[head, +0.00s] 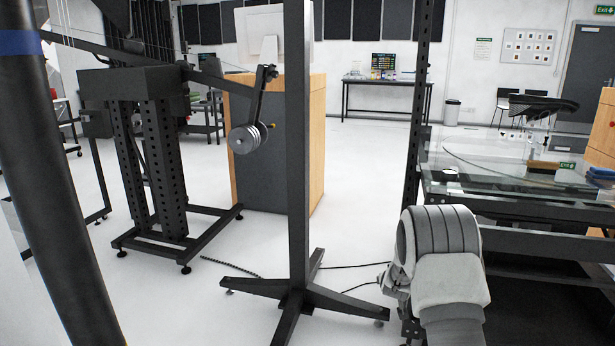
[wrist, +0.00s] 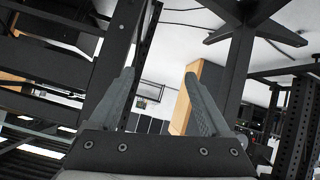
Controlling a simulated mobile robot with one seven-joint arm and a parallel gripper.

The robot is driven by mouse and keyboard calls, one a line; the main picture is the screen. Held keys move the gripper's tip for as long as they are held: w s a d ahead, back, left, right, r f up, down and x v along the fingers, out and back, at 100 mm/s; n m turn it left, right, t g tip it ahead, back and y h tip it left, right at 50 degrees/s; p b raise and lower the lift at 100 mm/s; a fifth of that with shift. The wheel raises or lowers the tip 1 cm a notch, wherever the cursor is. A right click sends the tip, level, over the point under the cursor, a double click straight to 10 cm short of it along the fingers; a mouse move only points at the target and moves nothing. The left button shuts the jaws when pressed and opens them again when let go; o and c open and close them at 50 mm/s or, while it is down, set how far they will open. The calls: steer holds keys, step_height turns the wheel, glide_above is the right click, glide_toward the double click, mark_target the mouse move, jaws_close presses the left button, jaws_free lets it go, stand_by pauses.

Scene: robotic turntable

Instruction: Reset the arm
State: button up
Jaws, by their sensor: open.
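My gripper shows in the wrist view (wrist: 160,80) with its two grey fingers spread apart. It is open, and nothing is between the fingers. In the head view my pale arm (head: 447,265) is at the lower right, in front of the glass-topped table. The gripper itself cannot be made out clearly there, as the arm hides most of it. The wrist view looks out over the room turned nearly upside down.
A dark upright post (head: 298,150) on a cross-shaped foot stands left of my arm. The glass-topped table (head: 512,190) with a dark frame is at the right. A wooden cabinet (head: 317,130) stands behind the post. Open floor lies behind.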

steer(key=s+a+r+g+y, duration=0.15)
steer(key=s+a+r, duration=0.25)
steer(key=s+r, duration=0.6)
steer(key=s+a+r+g+y, duration=0.15)
steer(key=s+a+r, duration=0.35)
steer(key=s+r, duration=0.6)
steer(key=s+a+r+g, duration=0.1)
steer(key=s+r, duration=0.1)
steer(key=s, duration=1.1)
steer(key=s+a+r+g, duration=0.1)
steer(key=s+r, duration=0.1)
steer(key=s, duration=1.2)
step_height(320, 180, up, 28)
steer(key=p, duration=2.8)
steer(key=shift+w+a+r+p, duration=0.2)
steer(key=shift+w+p, duration=0.05)
steer(key=shift+p, duration=0.05)
